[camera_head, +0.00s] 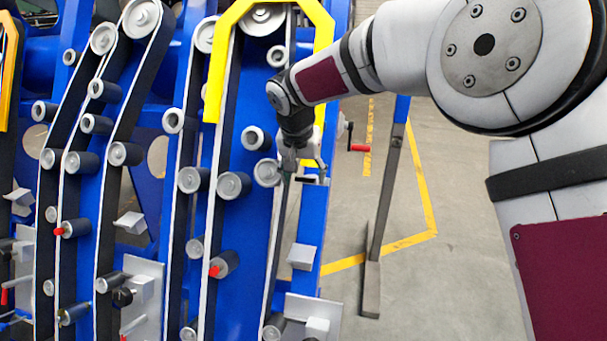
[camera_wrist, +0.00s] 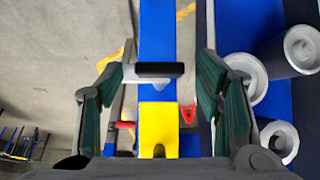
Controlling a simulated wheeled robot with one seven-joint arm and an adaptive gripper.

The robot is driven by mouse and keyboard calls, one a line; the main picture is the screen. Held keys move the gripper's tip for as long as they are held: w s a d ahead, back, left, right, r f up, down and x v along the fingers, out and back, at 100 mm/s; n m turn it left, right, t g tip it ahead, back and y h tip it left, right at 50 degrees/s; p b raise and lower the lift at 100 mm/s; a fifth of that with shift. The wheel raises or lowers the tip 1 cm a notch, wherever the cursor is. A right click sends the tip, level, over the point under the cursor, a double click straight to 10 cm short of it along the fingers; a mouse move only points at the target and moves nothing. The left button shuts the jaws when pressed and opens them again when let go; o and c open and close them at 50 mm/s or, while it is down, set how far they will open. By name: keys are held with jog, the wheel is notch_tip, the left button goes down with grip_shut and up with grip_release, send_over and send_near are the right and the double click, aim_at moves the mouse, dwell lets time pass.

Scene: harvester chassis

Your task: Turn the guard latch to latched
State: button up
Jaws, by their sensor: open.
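A short black bar on a pale grey piece (camera_wrist: 160,70) lies crosswise on a blue upright in the wrist view; it looks like the guard latch, but I cannot tell its setting. The dark bar also shows just below my gripper in the head view (camera_head: 312,180). My gripper (camera_head: 301,163) is open at the blue frame's right side. In the wrist view its green-padded fingers (camera_wrist: 162,82) stand on either side of the bar, with nothing clamped between them. The yellow guard (camera_head: 270,8) arches over the belt above my gripper.
A yellow block (camera_wrist: 158,128) with a red marker beside it (camera_wrist: 187,115) lies below the bar in the wrist view. Grey rollers (camera_wrist: 302,48) stand close at right. A red-handled crank (camera_head: 358,147) juts out right of the frame.

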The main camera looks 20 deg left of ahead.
jog(key=shift+w+f, duration=0.1)
jog(key=shift+f, duration=0.2)
jog(key=c, duration=1.2)
jog(key=shift+o, duration=0.2)
